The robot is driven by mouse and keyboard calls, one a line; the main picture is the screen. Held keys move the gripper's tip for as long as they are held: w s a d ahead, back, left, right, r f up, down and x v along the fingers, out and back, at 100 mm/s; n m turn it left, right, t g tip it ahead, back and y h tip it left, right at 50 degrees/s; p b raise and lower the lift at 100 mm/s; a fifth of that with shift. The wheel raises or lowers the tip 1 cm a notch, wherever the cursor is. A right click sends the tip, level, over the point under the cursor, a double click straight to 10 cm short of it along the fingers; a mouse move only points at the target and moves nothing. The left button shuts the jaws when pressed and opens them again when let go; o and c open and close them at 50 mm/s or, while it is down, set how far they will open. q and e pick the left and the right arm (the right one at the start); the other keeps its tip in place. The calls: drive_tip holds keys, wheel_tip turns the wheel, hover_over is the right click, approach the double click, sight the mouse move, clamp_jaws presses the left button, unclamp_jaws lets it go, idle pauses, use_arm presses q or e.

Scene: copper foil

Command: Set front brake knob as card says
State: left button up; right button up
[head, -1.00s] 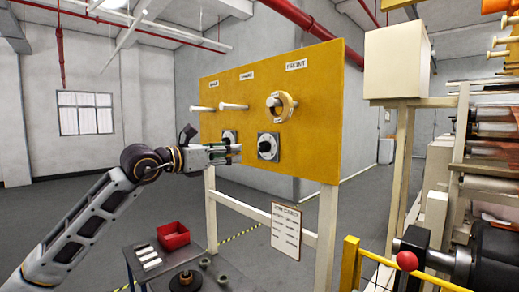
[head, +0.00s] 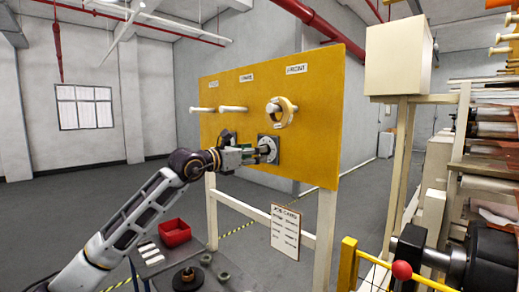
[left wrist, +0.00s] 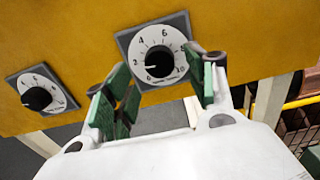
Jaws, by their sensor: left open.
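The front brake knob is a black knob on a white numbered dial (left wrist: 159,62) with a grey square plate, low on the yellow board (head: 310,110) under the FRONT label (head: 297,69). In the left wrist view its pale mark appears to point left, near the low end of the scale. My left gripper (left wrist: 166,85) is open, its green-padded fingers on either side of the knob's lower part; contact is unclear. In the head view the gripper (head: 266,150) is at the dial and partly hides it. The job card (head: 285,231) hangs below the board; its writing is too small to read.
A second dial (left wrist: 40,94) sits to the left on the board. Pegs (head: 233,109) and a ring (head: 281,112) stick out above. A side table holds a red bin (head: 174,233) and small parts. Machinery with a red ball knob (head: 402,270) stands at right.

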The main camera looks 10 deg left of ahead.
use_arm(q)
drive_tip(key=shift+p+x, duration=0.45)
drive_tip(key=shift+x, duration=1.05)
drive_tip(key=shift+c, duration=0.5)
drive_tip(key=c, duration=0.9)
